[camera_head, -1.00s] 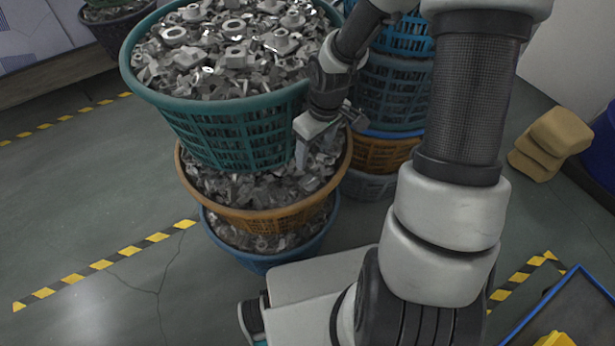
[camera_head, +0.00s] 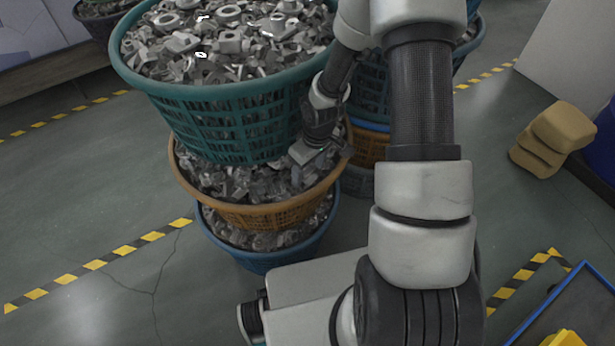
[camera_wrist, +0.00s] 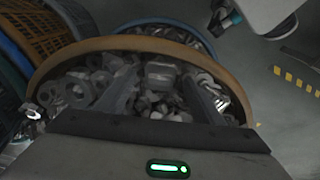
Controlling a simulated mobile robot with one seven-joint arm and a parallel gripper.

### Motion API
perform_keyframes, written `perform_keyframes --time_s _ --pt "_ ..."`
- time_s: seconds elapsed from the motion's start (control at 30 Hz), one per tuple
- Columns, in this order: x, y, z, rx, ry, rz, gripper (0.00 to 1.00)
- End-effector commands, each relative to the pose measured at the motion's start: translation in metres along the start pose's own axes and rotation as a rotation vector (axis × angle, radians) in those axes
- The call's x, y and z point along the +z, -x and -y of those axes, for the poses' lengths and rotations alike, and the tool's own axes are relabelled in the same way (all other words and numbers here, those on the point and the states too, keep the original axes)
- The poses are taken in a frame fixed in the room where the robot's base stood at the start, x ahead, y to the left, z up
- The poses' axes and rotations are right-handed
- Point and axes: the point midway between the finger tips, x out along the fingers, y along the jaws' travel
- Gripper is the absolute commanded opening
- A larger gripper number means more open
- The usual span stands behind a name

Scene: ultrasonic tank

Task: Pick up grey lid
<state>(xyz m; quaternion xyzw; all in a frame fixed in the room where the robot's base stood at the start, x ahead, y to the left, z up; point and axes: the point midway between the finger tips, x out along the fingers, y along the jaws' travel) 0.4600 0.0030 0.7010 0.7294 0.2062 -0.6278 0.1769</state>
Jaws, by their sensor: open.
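I cannot make out a grey lid in either view. My gripper (camera_head: 298,174) is at the right side of the orange basket (camera_head: 235,217), just below the teal basket stacked above it. In the wrist view my gripper (camera_wrist: 160,88) has its two fingers spread apart over the grey metal parts (camera_wrist: 150,105) in the orange basket, whose rim also shows there (camera_wrist: 75,50). No held thing shows between the fingers. Contact between the fingertips and the parts cannot be told.
The teal basket (camera_head: 225,120), full of metal parts, overhangs the orange one. A blue basket (camera_head: 265,260) is below. More stacked baskets (camera_head: 368,145) stand behind my arm. Tan sacks (camera_head: 550,140) and a blue-edged tray (camera_head: 575,305) are at right. Floor at left is clear.

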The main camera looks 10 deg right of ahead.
Motion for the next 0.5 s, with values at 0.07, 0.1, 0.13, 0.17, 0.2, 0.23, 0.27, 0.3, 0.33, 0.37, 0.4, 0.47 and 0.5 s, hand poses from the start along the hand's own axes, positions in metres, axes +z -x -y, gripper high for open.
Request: perform_keyframes --time_s 0.07,0.1,0.13,0.17,0.2,0.23,0.27,0.3,0.33,0.37,0.4,0.47,0.5 --pt "-0.0004 -0.0012 -0.0003 0.001 0.0 -0.001 0.62" --pt "-0.0004 -0.001 -0.0004 0.001 0.0 -0.001 0.62" --pt "-0.0005 -0.0008 -0.0004 0.001 0.0 -0.001 0.62" --pt "-0.0005 -0.0007 -0.0004 0.001 0.0 -0.001 0.62" --pt "-0.0004 -0.0007 -0.0004 0.001 0.0 -0.001 0.62" --pt "-0.0004 -0.0007 -0.0004 0.001 0.0 -0.001 0.6" --pt "-0.0004 -0.0007 -0.0003 0.001 0.0 -0.001 0.55" --pt "-0.0004 -0.0007 -0.0004 0.001 0.0 -0.001 0.48" --pt "-0.0004 -0.0006 -0.0004 0.001 0.0 -0.001 0.43" --pt "-0.0004 -0.0006 -0.0003 0.001 0.0 -0.001 0.38" --pt "-0.0004 -0.0006 -0.0003 0.001 0.0 -0.001 0.31" --pt "-0.0004 -0.0006 -0.0004 0.001 0.0 -0.001 0.21" --pt "-0.0004 -0.0006 -0.0003 0.001 0.0 -0.001 0.17"
